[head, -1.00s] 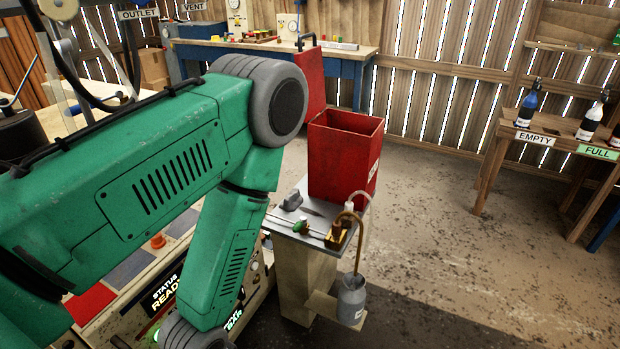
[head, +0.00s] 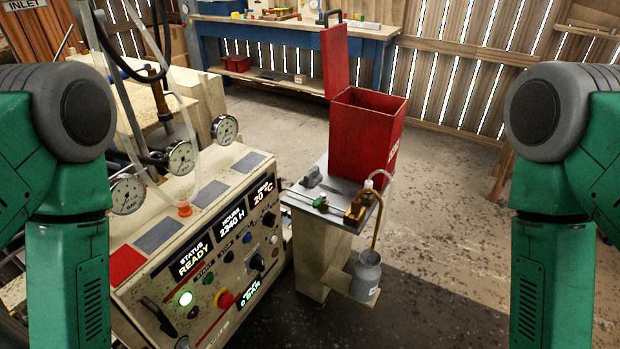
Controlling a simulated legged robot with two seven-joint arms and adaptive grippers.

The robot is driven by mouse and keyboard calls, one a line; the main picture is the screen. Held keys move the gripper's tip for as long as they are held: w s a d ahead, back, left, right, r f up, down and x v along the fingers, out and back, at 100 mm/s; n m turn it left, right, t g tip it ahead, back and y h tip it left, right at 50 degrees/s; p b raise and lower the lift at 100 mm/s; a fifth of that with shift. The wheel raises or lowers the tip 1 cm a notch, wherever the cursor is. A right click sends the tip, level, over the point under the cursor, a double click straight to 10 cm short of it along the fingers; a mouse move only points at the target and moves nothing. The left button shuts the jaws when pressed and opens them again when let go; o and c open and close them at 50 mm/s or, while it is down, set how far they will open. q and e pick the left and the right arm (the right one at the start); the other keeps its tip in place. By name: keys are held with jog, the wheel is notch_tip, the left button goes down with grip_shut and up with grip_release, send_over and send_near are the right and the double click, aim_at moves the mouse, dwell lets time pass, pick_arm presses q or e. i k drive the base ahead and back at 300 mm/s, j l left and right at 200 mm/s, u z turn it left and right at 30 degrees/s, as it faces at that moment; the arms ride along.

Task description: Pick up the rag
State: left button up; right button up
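I cannot make out a rag for certain. A small dark grey lump (head: 312,176) lies on the top of the small stand (head: 322,227), left of the red bin; I cannot tell if it is cloth. The red bin (head: 366,133) stands open on the same stand with its lid (head: 335,62) raised, and its contents are hidden. My left and right arms come down along the left and right picture edges. Both grippers are below the picture and out of view.
The compressor panel (head: 222,265) with gauges and lit displays fills the lower left, close to the stand. A brass fitting with a hose (head: 376,222) leads to a grey canister (head: 366,275) at the stand's front. Floor (head: 450,210) is free to the right. A blue workbench (head: 290,50) stands behind.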

aim_at(313, 177)
jog(key=i+l+u, duration=0.6)
jog(key=i+l, duration=0.1)
jog(key=l, duration=0.05)
